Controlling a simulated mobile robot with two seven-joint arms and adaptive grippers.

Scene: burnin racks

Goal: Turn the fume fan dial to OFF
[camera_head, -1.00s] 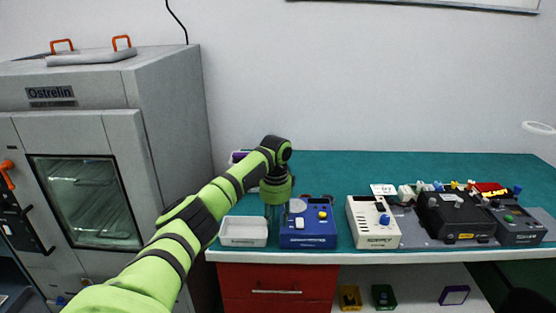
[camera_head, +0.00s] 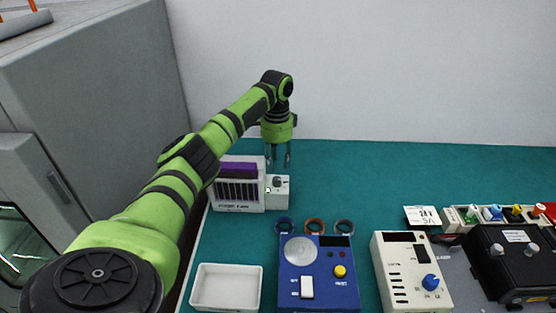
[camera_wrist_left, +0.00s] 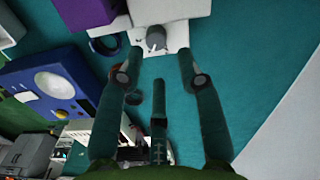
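The fume fan (camera_head: 238,192) is a white box with a dark grille and a purple top at the back left of the table. Its white control box (camera_head: 279,198) adjoins its right side and carries a grey round dial (camera_head: 277,182). The dial also shows in the left wrist view (camera_wrist_left: 156,38), with a pale pointer mark; I cannot read its labels. My left gripper (camera_head: 278,161) points down just above and behind the dial in the head view. My right gripper is out of view.
A blue device (camera_head: 318,275), a white tray (camera_head: 226,288) and a cream meter (camera_head: 410,272) stand in front. Several rings (camera_head: 314,226) lie behind the blue device. A black case (camera_head: 512,262) is at right. The table (camera_head: 370,180) right of the dial is clear.

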